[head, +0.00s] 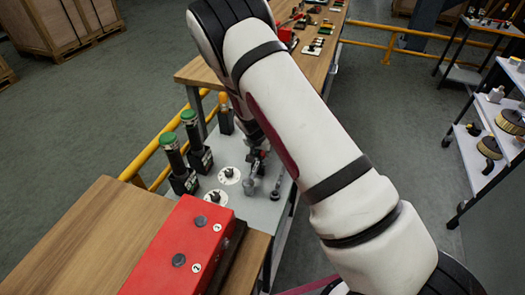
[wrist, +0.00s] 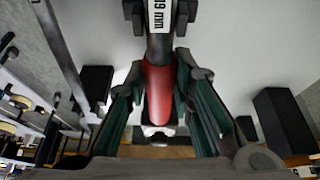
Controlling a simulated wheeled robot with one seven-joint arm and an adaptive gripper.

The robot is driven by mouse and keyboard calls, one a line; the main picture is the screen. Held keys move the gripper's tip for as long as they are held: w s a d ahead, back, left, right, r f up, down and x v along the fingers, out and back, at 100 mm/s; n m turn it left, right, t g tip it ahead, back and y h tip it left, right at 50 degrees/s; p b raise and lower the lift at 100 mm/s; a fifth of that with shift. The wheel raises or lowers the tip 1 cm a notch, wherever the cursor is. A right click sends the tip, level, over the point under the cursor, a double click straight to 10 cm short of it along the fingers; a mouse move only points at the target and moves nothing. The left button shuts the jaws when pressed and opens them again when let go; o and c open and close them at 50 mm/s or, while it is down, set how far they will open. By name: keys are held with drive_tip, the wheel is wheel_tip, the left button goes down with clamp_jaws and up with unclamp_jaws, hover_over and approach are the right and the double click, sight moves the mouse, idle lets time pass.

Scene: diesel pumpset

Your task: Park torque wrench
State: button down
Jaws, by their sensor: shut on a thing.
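My gripper (head: 257,160) is low over the grey bench top, under my arm in the head view. In the wrist view my gripper (wrist: 158,92) is shut around the red grip of a tool with a dark shaft, which looks like the torque wrench (wrist: 159,82). A white label with a size in mm is on its upper part, between black holder-like parts at the top edge. I cannot tell whether the wrench rests in them. In the head view the wrench is mostly hidden by my arm and too small to make out.
Two green-capped black tools (head: 170,142) stand in black blocks on the grey bench (head: 262,210). White discs with small fittings (head: 229,175) lie near my gripper. A red numbered block (head: 180,252) sits in front on wood. A shelf (head: 480,160) stands at right.

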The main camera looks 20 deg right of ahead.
drive_tip(key=c, duration=1.3)
unclamp_jaws()
drive_tip(key=v, duration=1.2)
drive_tip(key=s+d+r+n+y, duration=0.1)
drive_tip(key=s+r, duration=0.5)
drive_tip(key=r, duration=0.5)
drive_tip(key=s+d+r+n+y, duration=0.1)
drive_tip(key=s+r+n+y, duration=0.1)
drive_tip(key=s+r, duration=0.7)
drive_tip(key=s+r+n+t, duration=0.1)
drive_tip(key=s+r+n, duration=0.1)
drive_tip(key=s+r, duration=0.3)
drive_tip(key=s+r+n+t, duration=0.1)
drive_tip(key=s+r, duration=0.4)
drive_tip(key=s, duration=0.7)
drive_tip(key=shift+d+r+n, duration=0.2)
drive_tip(key=shift+d+n, duration=0.25)
drive_tip(key=shift+n, duration=0.15)
